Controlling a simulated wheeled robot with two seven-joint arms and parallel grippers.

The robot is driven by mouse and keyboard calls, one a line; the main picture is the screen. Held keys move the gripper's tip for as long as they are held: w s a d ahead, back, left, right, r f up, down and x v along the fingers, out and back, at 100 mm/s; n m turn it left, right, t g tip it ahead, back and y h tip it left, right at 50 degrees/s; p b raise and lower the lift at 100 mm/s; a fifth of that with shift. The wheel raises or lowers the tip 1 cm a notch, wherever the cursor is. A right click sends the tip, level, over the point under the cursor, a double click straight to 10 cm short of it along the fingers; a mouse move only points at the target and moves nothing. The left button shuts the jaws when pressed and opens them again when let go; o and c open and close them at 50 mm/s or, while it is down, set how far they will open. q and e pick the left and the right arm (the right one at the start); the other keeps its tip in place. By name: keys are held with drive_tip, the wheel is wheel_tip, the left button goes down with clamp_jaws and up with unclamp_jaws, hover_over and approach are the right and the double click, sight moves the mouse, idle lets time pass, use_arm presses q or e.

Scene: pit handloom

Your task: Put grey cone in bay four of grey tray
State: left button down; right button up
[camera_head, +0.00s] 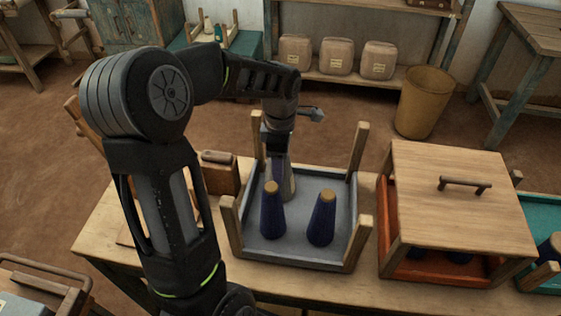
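The grey tray (304,256), with wooden corner posts, stands on the bench. Two dark blue cones with tan tips stand in its front half, one at left (271,216) and one at right (321,222). The grey cone (288,184) is upright in the back left part of the tray, partly hidden by the left blue cone. My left gripper (277,152) points down at the top of the grey cone. Its fingers overlap the cone's tip, and I cannot tell whether they are closed on it. My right gripper is not in view.
A red-orange tray (430,268) with a handled wooden lid (455,200) on its posts stands to the right. A teal tray (545,280) is at the far right edge. A wooden block (220,176) stands left of the grey tray. The grey tray's back right looks empty.

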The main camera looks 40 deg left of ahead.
use_arm(q)
drive_tip(key=shift+c, duration=2)
unclamp_jaws()
wheel_tip(320, 180, up, 12)
drive_tip(key=shift+r+b, duration=0.1)
drive_tip(key=shift+b, duration=0.2)
